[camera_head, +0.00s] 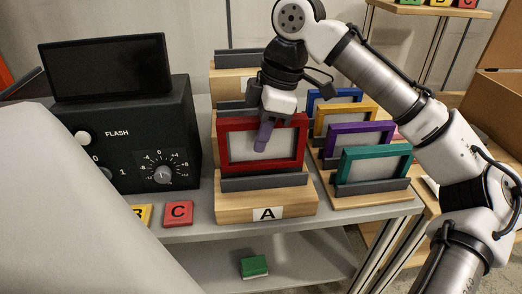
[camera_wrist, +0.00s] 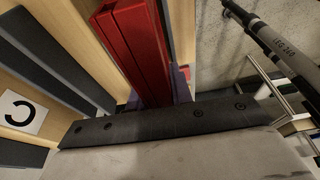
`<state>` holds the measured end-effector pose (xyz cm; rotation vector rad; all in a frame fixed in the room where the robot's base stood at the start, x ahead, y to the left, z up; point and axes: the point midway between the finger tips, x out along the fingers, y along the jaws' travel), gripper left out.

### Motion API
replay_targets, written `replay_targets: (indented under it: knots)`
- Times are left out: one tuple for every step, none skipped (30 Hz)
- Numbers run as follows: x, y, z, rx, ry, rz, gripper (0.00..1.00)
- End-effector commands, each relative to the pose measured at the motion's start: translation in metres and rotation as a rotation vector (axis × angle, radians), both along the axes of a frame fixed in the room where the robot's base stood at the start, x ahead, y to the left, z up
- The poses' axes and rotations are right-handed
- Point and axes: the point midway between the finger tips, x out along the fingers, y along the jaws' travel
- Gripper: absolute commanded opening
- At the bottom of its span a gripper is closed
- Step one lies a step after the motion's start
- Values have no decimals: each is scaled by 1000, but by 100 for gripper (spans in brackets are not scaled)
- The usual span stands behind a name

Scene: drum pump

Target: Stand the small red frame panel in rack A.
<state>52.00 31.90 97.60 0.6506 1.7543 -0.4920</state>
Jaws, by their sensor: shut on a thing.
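The small red frame panel (camera_head: 224,125) stands upright at rack A (camera_head: 232,208), a wooden block with dark grey rails and a white A label. Its lower edge is just behind the front rail; whether it rests in the slot is hidden. My gripper (camera_head: 263,136) reaches it from above. One purple finger lies against the panel's grey face; the other finger is hidden behind it. In the wrist view the red panel (camera_wrist: 138,45) shows edge-on beyond the dark gripper bar, with a bit of purple finger beside it. The gripper is shut on the panel.
To the right, a wooden rack holds teal (camera_head: 372,167), purple (camera_head: 352,132), yellow and blue framed panels close by. A black flash unit (camera_head: 140,130) stands left. A red C block (camera_head: 178,213) lies in front. Another rack (camera_head: 226,72) stands behind rack A.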

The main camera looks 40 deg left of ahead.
Motion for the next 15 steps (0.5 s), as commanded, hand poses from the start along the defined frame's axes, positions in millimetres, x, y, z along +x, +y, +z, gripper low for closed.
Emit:
replay_targets:
  knots:
    - [0, 0, -5, 0, 0, 0, 0]
    - [0, -1, -8, -1, 0, 0, 0]
    - [0, -1, -14, -2, 0, 1, 0]
    - [0, -1, -19, -2, 1, 0, 0]
    - [0, -1, -24, -2, 1, 0, 0]
    - [0, -1, -31, -3, 1, 1, 0]
    - [0, -1, -35, -1, 1, 1, 0]
    - [0, -1, -38, 0, 1, 0, 0]
    - [0, 0, -40, -1, 1, 1, 0]
    - [0, 0, -41, -1, 0, 1, 0]
    - [0, 0, -41, -1, 0, 1, 0]
    - [0, 0, -41, 0, 0, 2, 0]
    - [0, 0, -40, 0, 0, 2, 0]
    - [0, 0, -40, 0, 1, 1, 0]
    - [0, 0, -40, 0, 1, 1, 0]
